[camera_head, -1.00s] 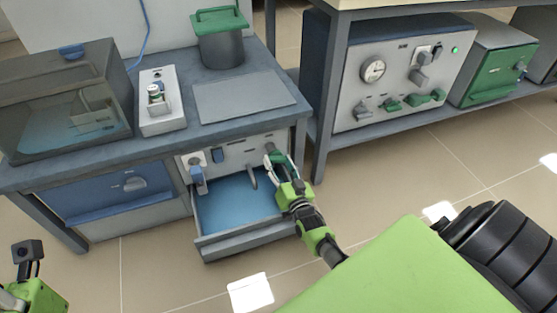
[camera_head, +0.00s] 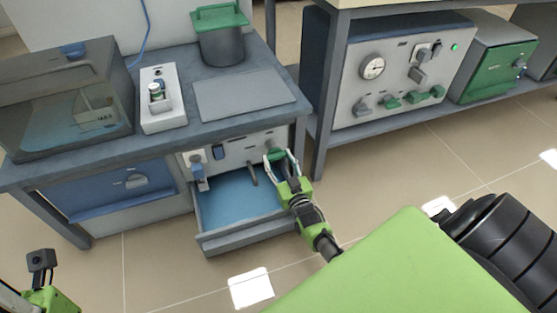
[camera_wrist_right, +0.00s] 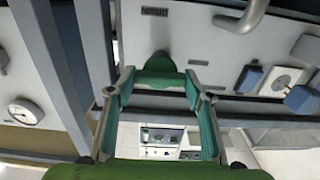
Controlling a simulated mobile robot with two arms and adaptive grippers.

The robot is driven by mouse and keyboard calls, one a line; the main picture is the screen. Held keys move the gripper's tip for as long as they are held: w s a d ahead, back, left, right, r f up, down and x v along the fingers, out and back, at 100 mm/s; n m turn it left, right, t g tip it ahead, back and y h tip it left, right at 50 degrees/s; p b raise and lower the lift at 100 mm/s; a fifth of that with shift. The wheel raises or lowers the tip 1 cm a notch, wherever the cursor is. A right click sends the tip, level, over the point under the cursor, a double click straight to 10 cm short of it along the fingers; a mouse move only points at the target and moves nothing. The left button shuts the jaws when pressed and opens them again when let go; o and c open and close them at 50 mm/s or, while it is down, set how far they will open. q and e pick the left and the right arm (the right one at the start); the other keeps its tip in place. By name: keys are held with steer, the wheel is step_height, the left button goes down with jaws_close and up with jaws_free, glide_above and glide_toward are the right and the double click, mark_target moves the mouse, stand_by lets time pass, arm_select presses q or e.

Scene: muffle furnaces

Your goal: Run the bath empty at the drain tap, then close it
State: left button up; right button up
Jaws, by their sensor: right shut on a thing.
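The green tap handle (camera_head: 275,154) sits on the front panel under the left bench, right of a bent grey spout (camera_head: 252,172). My right gripper (camera_head: 281,158) is shut on this handle. In the right wrist view the handle (camera_wrist_right: 160,72) lies between the two fingertips (camera_wrist_right: 160,84). The handle's bar looks roughly level in the head view. An open drawer tray (camera_head: 215,245) with a blue inside is below the spout. A clear tank (camera_head: 30,90) with some bluish liquid low in it stands on the bench at left.
A white box (camera_head: 160,118), a grey plate (camera_head: 245,95) and a green-lidded pot (camera_head: 222,45) stand on the bench. A gauge panel (camera_head: 390,75) and green furnace (camera_head: 490,75) are at right. The floor in front is clear.

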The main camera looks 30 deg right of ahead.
steer(key=shift+f, duration=0.1)
steer(key=o, duration=1.1)
steer(key=v, duration=1.2)
